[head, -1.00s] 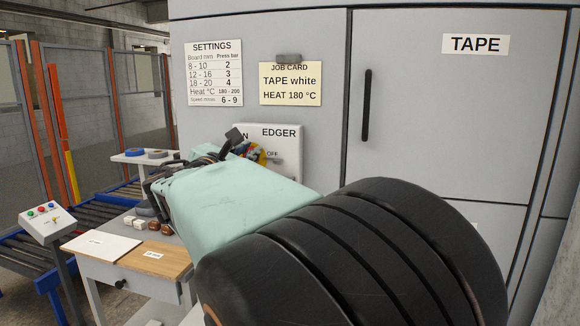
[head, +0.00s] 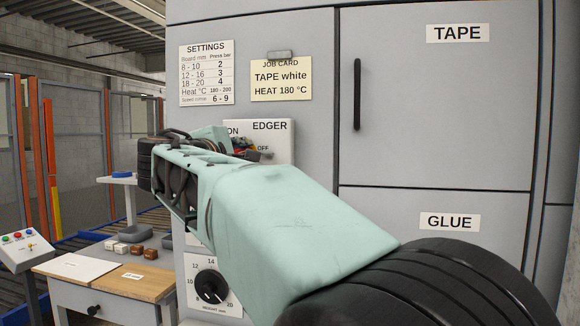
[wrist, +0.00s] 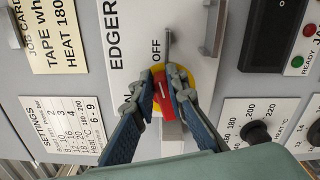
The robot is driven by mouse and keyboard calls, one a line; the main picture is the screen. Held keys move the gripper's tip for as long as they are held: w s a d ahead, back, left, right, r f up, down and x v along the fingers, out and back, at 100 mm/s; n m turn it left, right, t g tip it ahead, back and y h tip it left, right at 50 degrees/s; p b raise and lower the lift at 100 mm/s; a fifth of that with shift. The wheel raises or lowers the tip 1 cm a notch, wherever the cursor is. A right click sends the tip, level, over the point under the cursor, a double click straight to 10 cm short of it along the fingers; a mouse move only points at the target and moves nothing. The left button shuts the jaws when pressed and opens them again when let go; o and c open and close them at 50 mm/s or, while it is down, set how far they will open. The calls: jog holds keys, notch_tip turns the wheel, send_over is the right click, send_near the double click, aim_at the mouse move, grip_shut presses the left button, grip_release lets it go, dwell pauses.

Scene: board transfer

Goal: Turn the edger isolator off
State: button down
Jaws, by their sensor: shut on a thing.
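The edger isolator is a red handle (wrist: 164,98) on a yellow disc (wrist: 209,77), set in a white EDGER plate (wrist: 113,75). In the wrist view my gripper (wrist: 165,88) has its two blue fingers on either side of the red handle, shut on it. The handle lies roughly in line with the OFF lettering (wrist: 156,50); its exact angle is partly hidden by the fingertips. In the head view the plate (head: 283,132) shows behind my arm, with only bits of red and yellow visible near my gripper (head: 254,153).
A settings card (head: 207,72) and job card (head: 281,80) are on the cabinet above. A height dial (head: 211,287) is below. A grey bar handle (wrist: 213,28) stands out near the isolator. A small table (head: 100,295) is at left.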

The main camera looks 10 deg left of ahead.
jog(key=shift+f+m+b, duration=0.25)
jog(key=shift+m+b, duration=0.4)
jog(key=shift+m, duration=0.05)
jog(key=shift+f+m+b, duration=0.2)
jog(key=shift+m+b, duration=0.4)
jog(key=shift+m, duration=0.4)
jog(key=c, duration=1.9)
grip_release()
jog(key=shift+c, duration=0.2)
jog(key=s, duration=1.2)
jog(key=shift+a, duration=0.4)
